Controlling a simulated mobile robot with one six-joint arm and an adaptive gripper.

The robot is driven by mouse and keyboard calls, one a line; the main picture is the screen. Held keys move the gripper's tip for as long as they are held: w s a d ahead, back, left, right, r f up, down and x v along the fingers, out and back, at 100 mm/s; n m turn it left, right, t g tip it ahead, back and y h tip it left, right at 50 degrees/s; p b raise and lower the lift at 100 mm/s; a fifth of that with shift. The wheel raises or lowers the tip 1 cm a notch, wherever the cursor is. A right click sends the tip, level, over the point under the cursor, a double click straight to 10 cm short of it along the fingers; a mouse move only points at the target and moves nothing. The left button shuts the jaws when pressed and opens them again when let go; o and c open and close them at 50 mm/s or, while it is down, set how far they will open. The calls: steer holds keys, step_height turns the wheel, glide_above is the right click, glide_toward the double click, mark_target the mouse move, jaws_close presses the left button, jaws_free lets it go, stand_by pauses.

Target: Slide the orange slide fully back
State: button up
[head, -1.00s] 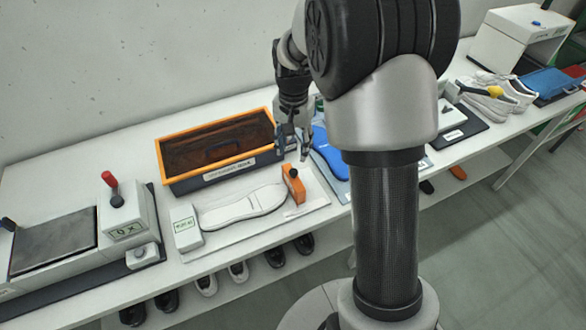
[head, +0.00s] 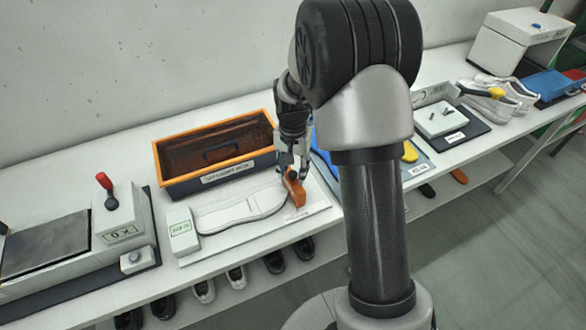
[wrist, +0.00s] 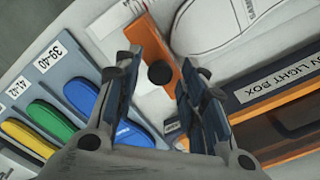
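The orange slide (head: 295,192) stands at the right end of a white measuring board (head: 313,209), close to one end of a white shoe sole (head: 243,209). In the wrist view the orange slide (wrist: 165,52) has a round black knob (wrist: 160,74) on it. My gripper (head: 294,172) is just above and behind the slide in the head view. In the wrist view my gripper (wrist: 158,82) has its fingers apart, with the knob showing between them. I cannot tell whether a finger touches the slide.
An orange-rimmed dark light box (head: 160,170) stands behind the board. A tray of coloured insoles (wrist: 70,72) lies beside the slide. A press with a red-knobbed lever (head: 104,180) is at left. My arm hides part of the table.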

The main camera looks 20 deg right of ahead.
jaws_close()
steer(key=shift+d, duration=0.1)
stand_by(0.4)
steer(key=d+p, duration=0.1)
steer(key=d, duration=0.5)
steer(key=shift+w, duration=0.15)
steer(key=shift+d, duration=0.1)
steer(key=shift+o, duration=1.1)
jaws_free()
step_height(320, 180, up, 12)
